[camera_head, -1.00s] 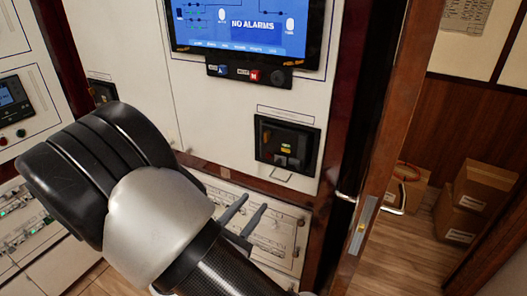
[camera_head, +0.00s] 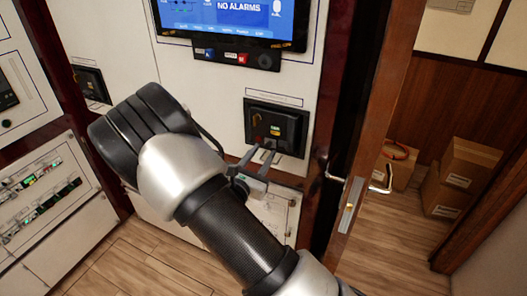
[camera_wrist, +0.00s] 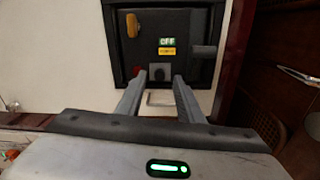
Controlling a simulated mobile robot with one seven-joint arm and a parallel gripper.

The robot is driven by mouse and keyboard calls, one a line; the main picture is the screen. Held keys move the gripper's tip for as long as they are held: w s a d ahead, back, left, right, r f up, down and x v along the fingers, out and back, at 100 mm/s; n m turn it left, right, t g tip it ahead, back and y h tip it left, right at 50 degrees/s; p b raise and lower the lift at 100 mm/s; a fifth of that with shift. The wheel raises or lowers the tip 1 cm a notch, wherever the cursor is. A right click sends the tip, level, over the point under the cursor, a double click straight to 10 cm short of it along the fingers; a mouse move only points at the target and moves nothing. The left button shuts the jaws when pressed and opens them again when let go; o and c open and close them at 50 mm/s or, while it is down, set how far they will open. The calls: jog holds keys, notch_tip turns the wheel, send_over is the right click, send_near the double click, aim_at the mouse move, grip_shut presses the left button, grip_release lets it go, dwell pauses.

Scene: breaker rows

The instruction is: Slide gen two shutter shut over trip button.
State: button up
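A black breaker unit (camera_head: 275,128) is set in the white panel below the screen; its label is too small to read. In the wrist view its black face (camera_wrist: 192,20) shows a green OFF flag (camera_wrist: 167,42) over a yellow label. A small grey square piece (camera_wrist: 160,71), perhaps the shutter, sits low on the face. A red spot (camera_wrist: 136,71), perhaps the trip button, shows just left of it, partly hidden by my left finger. My gripper (camera_wrist: 160,77) is open, its fingertips on either side of the grey piece with visible gaps. Contact with the face cannot be told.
A dark handle (camera_wrist: 204,51) juts out at the unit's right, and an orange knob (camera_wrist: 131,25) is at its upper left. Another breaker unit (camera_head: 93,86) is farther left. A wooden door (camera_head: 372,130) stands open at the right.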

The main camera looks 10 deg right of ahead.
jog(key=shift+x, duration=0.75)
grip_shut()
jog(key=shift+w+a+b, duration=0.2)
jog(key=shift+w+a, duration=0.5)
jog(key=shift+a, duration=0.3)
jog(key=shift+w+a+b, duration=0.15)
jog(key=shift+w+a, duration=0.55)
jog(key=shift+a, duration=0.25)
grip_release()
jog(key=shift+a, duration=0.1)
